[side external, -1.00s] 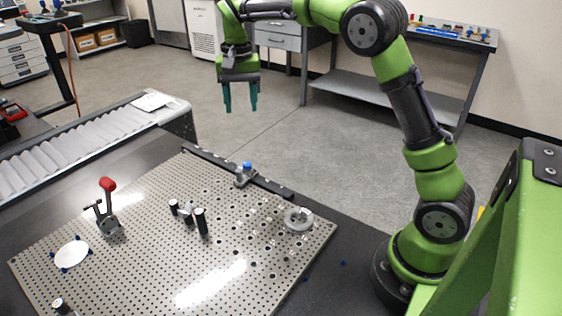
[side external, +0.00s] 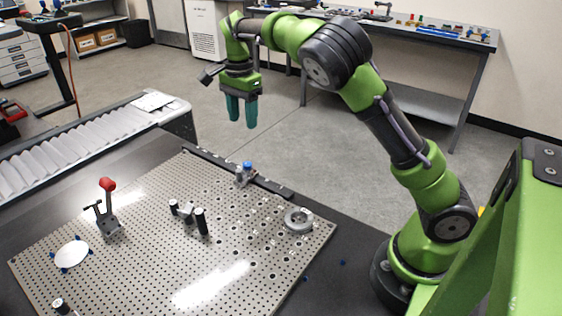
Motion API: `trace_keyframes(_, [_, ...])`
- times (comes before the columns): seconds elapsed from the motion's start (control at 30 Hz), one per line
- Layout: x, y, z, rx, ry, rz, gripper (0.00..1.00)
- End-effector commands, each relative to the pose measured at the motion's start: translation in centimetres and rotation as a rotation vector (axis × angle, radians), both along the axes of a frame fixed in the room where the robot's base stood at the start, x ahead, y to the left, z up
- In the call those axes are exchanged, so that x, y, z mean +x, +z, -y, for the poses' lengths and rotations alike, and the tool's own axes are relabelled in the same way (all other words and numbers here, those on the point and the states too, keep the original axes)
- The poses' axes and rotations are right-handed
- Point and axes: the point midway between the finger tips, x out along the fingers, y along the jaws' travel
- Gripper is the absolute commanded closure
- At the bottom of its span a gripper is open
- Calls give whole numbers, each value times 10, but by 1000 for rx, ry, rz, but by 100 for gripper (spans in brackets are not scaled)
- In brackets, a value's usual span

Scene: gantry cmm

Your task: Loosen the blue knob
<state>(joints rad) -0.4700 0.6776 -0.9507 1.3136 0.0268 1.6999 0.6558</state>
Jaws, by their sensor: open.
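The small blue knob (side external: 247,165) sits on top of a grey clamp block (side external: 244,177) at the far edge of the perforated plate, beside a dark rail. My gripper (side external: 242,112) hangs above and slightly left of the knob in the picture, fingers pointing down. Its two teal fingers are apart with nothing between them. A clear gap separates the fingertips from the knob.
The perforated plate (side external: 150,200) carries a red-handled toggle clamp (side external: 107,200), several black posts (side external: 201,221), a grey ring (side external: 298,219) and a white disc (side external: 72,254). A dark rail (side external: 213,163) runs along its far edge. A roller conveyor (side external: 80,150) lies behind left.

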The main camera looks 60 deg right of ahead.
Motion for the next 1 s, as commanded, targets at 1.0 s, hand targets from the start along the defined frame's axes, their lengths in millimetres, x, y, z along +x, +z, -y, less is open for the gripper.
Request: trace_keyframes(1.0, [0,-134,0,-2,3,0,47])
